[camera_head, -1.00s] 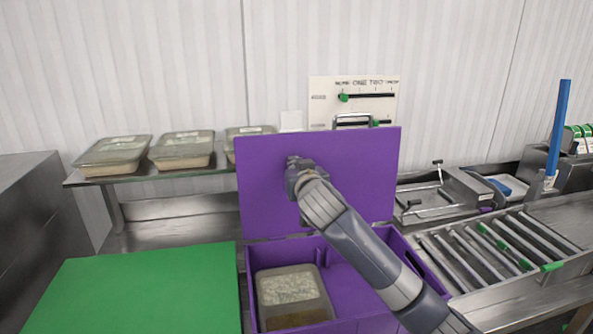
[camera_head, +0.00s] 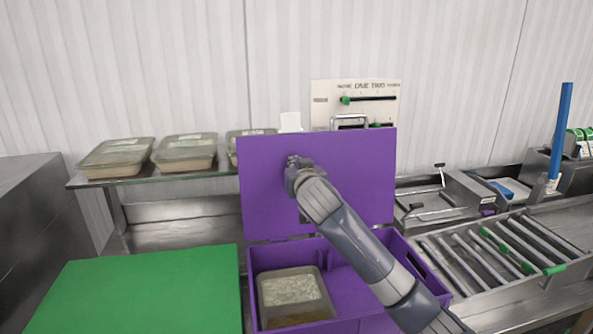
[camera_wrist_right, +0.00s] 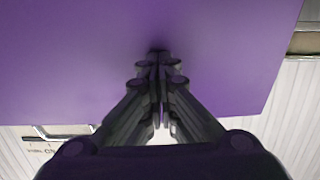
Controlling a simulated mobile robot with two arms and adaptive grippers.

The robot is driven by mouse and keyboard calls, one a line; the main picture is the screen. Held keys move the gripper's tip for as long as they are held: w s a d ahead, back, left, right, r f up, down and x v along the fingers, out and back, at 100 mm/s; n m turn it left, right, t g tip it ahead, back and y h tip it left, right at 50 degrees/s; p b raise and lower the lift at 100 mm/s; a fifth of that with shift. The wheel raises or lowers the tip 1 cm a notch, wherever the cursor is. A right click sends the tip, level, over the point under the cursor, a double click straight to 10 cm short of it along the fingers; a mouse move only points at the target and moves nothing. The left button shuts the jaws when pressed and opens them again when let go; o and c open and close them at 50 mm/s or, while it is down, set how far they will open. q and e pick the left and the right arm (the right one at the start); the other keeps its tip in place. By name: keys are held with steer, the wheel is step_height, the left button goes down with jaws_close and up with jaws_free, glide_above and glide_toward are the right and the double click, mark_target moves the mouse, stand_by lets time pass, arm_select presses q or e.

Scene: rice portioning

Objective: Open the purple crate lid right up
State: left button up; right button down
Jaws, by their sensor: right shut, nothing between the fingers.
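The purple crate lid (camera_head: 350,175) stands up about vertical at the back of the purple crate (camera_head: 418,268). The crate is open, and a clear tub of rice (camera_head: 293,290) shows inside it. My right gripper (camera_head: 292,163) is at the inner face of the lid, left of its middle, and appears to touch it. In the right wrist view the fingers of my right gripper (camera_wrist_right: 160,62) are together and empty, with the lid (camera_wrist_right: 80,60) filling most of the picture beyond them. My left gripper is not in view.
A green board (camera_head: 145,290) lies left of the crate. Several tubs (camera_head: 185,150) stand on a shelf behind it. A white panel with sliders (camera_head: 372,90) is behind the lid. A roller conveyor (camera_head: 490,255) is at right.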

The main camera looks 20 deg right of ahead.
steer(key=f+p+v, duration=0.1)
steer(key=v, duration=0.8)
steer(key=shift+s+f+p, duration=0.2)
steer(key=shift+s+p, duration=0.1)
steer(key=shift+s, duration=0.15)
steer(key=shift+a+f, duration=0.1)
